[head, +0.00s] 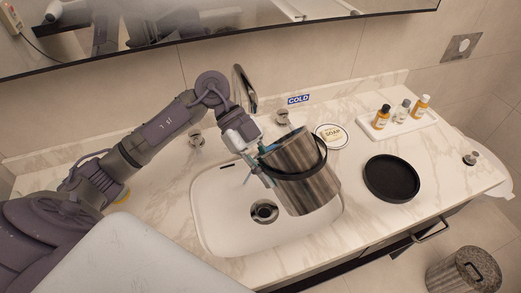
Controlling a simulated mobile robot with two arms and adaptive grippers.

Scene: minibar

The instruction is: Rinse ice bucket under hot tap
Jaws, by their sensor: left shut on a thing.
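The ice bucket (309,189) is a brushed steel cylinder with a black handle, held tilted over the right part of the white sink (222,222). My left gripper (262,165) is shut on its left side near the rim. The dark faucet spout (243,88) stands behind the sink, behind my gripper. One tap knob (196,139) is left of the spout and another (282,116) is right of it, beside a blue COLD label (298,99). Any label at the left knob is hidden or absent from view. No water stream is visible. My right gripper is not in view.
A round black tray (391,178) lies on the marble counter right of the sink. A round soap (330,135) is behind the bucket. A white tray (396,126) with small bottles stands at the back right. A mirror (200,25) spans the wall. A bin (464,270) is on the floor.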

